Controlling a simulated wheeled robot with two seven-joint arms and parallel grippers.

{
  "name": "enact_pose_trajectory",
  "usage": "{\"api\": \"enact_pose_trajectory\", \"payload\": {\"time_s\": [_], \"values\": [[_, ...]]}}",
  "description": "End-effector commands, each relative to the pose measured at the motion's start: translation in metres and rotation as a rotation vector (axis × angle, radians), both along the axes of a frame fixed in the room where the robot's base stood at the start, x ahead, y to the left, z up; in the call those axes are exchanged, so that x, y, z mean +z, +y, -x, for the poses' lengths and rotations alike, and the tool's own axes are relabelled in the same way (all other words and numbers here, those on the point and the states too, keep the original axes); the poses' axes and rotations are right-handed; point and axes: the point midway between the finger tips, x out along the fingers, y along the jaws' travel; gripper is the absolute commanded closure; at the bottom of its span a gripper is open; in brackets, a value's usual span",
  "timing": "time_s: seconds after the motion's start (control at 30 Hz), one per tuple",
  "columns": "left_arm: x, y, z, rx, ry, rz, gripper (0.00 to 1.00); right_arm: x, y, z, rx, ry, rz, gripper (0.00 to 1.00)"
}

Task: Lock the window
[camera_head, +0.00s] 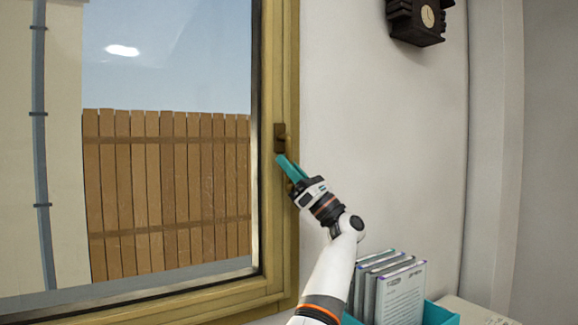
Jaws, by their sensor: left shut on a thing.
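The window (170,180) fills the left of the view and has a yellowish wooden frame (283,80). A dark brown handle (280,137) sits on the right upright of this frame. My left gripper (281,160), with teal fingers, reaches up from below and is shut on the lower part of the handle. The fingers hide that part. The upper part of the handle stands upright above the fingertips. The sash looks to lie in its frame; I cannot tell whether it is latched. My right gripper is not in view.
A teal bin (438,313) with several upright books or folders (400,292) stands at the bottom right, close to my left arm. A dark clock-like box (417,20) hangs high on the wall. A wooden fence shows outside.

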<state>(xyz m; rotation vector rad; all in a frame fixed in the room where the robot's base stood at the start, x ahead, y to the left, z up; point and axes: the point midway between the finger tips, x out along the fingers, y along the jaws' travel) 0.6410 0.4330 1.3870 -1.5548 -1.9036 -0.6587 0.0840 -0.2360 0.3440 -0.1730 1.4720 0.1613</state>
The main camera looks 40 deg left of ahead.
Motion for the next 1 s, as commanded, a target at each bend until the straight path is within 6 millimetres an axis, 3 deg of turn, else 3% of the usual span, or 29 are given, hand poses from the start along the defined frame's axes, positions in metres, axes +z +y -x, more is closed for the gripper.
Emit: {"api": "enact_pose_trajectory", "payload": {"time_s": [0.1,0.13,0.27,0.63,1.0], "values": [[0.000,0.000,0.000,-0.003,-0.002,0.003,1.00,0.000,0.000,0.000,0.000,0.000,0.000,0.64],[0.000,0.000,0.000,-0.003,-0.002,0.003,0.81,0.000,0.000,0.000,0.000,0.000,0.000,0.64],[0.000,0.000,0.000,-0.002,-0.002,0.002,0.62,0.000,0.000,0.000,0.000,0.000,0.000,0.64],[-0.006,-0.005,-0.001,-0.002,0.001,0.001,0.62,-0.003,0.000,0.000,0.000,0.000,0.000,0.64],[-0.059,-0.055,-0.012,-0.004,0.001,0.002,0.62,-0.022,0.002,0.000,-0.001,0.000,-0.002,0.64]]}}
